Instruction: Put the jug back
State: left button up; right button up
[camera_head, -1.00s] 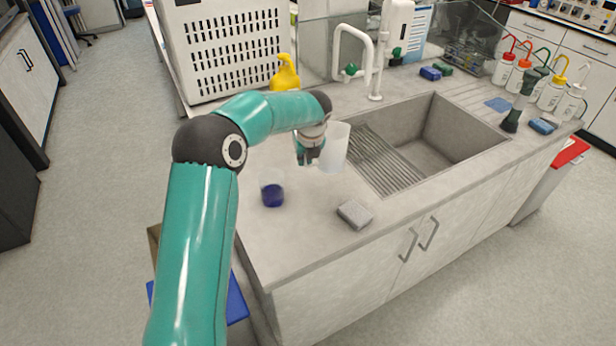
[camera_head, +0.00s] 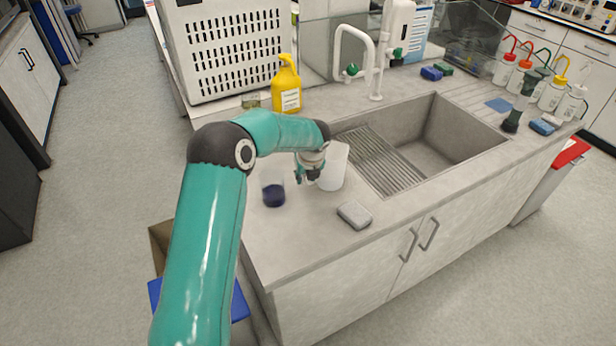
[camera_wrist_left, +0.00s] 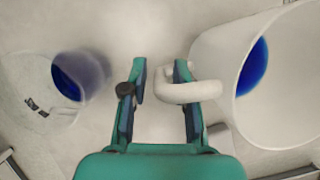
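The pale translucent jug (camera_head: 334,168) is at the left end of the sink counter, just left of the sink's ribbed part. It looks near upright; I cannot tell if its base touches the counter. My left gripper (camera_head: 308,178) is at its left side, pointing down. In the left wrist view, the fingers (camera_wrist_left: 162,72) are apart, with the jug's white handle (camera_wrist_left: 190,92) crossing the right finger and ending short of the left one. Some blue shows inside the jug (camera_wrist_left: 215,60). My right gripper is not in view.
A clear beaker with dark blue liquid (camera_head: 274,195) stands close left of my gripper. A grey sponge (camera_head: 355,214) lies in front. A yellow bottle (camera_head: 287,88) and white crate (camera_head: 228,55) stand behind. The sink (camera_head: 450,140) lies to the right; the counter's front left is bare.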

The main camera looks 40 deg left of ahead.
pick_arm(q)
jog(key=shift+r, duration=0.1)
jog(key=b+v, duration=0.1)
jog(key=v, duration=1.1)
dwell(0.4)
jog(key=shift+w, duration=0.1)
